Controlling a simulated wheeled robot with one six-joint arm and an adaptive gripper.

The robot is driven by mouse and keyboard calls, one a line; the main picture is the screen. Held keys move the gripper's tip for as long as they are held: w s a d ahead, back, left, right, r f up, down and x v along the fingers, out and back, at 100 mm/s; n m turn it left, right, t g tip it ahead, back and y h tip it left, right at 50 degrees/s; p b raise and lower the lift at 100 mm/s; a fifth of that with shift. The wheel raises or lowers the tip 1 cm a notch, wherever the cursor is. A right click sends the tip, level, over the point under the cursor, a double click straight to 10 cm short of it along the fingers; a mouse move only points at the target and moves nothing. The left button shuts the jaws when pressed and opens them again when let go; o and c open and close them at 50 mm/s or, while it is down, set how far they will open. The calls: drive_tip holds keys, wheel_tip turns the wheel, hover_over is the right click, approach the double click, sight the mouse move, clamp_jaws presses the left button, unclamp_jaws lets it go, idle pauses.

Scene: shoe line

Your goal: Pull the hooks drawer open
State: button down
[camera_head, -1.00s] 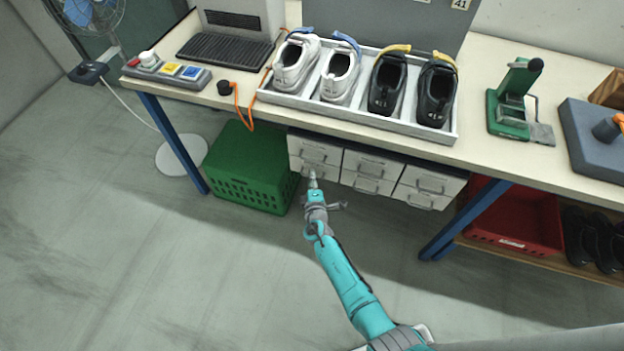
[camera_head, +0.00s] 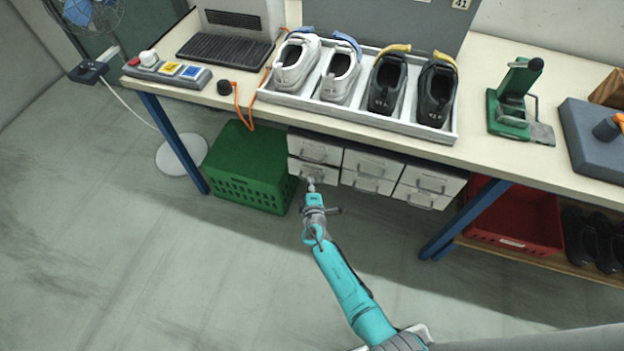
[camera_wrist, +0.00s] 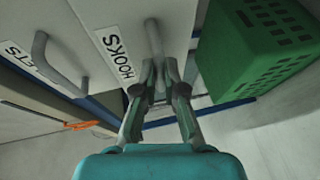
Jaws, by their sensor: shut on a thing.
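The hooks drawer (camera_wrist: 125,25) is white, with a label reading HOOKS, and fills the upper middle of the wrist view. In the head view it is the lower left drawer (camera_head: 296,168) of the white drawer unit under the bench. It appears to stand slightly out from the unit. My gripper (camera_wrist: 157,68) is shut on its grey bar handle (camera_wrist: 153,35), with a finger on each side. In the head view my gripper (camera_head: 311,186) is at the drawer's front and partly hides it and the handle.
A green crate (camera_head: 250,180) stands on the floor just left of the drawers. More drawers (camera_head: 368,170) with handles sit to the right. A blue bench leg (camera_head: 470,215) and a red bin (camera_head: 520,220) are farther right. The floor before the drawers is clear.

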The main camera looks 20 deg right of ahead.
drive_tip(key=s+a, duration=0.9)
drive_tip(key=s, duration=0.4)
drive_tip(key=shift+s+a, duration=0.3)
drive_tip(key=shift+a, duration=0.1)
drive_tip(key=c, duration=1.2)
unclamp_jaws()
drive_tip(key=shift+c, duration=0.2)
drive_tip(key=v, duration=1.2)
drive_tip(key=shift+d+f, duration=0.1)
